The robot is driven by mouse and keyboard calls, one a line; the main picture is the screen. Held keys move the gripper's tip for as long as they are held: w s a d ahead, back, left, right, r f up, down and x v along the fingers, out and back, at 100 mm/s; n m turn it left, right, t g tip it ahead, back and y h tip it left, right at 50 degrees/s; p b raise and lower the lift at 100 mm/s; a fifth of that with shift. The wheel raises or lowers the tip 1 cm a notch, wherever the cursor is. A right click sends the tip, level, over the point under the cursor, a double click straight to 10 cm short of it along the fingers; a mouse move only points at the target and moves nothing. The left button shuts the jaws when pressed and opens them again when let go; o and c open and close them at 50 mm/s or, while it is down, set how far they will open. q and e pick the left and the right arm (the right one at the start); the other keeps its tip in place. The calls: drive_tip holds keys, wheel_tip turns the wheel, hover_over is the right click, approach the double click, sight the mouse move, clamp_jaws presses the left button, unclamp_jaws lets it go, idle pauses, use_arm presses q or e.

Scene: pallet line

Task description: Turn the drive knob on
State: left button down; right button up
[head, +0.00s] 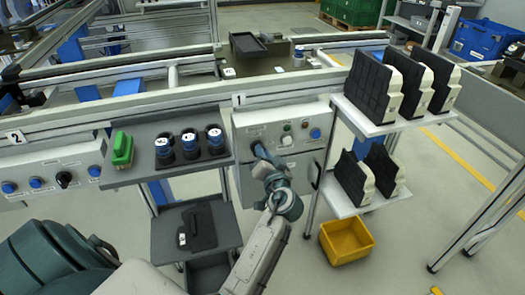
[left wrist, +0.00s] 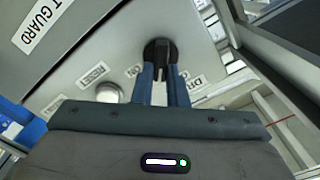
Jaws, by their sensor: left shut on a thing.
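The drive knob (left wrist: 160,50) is black and sits on the light grey panel face, with the labels "DRIVE" and "ON" around it in the left wrist view. My left gripper (left wrist: 166,82) is shut on the knob, one finger on each side of its grip. In the head view my left gripper (head: 262,153) reaches the left part of the station 1 control panel (head: 300,148) and hides the knob there. My right gripper is not in view.
A white button (head: 287,140) and a blue button (head: 315,133) are to the right of my gripper. A tray with several blue-topped parts (head: 189,142) is at left. Shelves of black-and-white parts (head: 378,125) stand at right, above a yellow bin (head: 346,241).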

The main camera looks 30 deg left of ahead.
use_arm(q)
drive_tip(key=shift+w+d+f+m+p, duration=0.15)
drive_tip(key=shift+m+p, duration=0.7)
drive_tip(key=shift+m, duration=0.9)
drive_tip(key=shift+s+a+f+m+p, duration=0.1)
drive_tip(key=shift+m+p, duration=0.75)
drive_tip(key=shift+m, duration=0.85)
drive_tip(key=shift+w+d+f+m+p, duration=0.15)
drive_tip(key=shift+m+p, duration=0.7)
drive_tip(key=shift+m, duration=0.9)
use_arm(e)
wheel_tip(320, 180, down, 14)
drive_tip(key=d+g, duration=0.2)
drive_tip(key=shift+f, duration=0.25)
use_arm(q)
drive_tip(key=shift+a, duration=0.1)
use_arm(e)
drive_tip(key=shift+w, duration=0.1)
use_arm(q)
drive_tip(key=c, duration=1.4)
unclamp_jaws()
drive_tip(key=shift+c, duration=0.2)
drive_tip(key=shift+f, duration=0.1)
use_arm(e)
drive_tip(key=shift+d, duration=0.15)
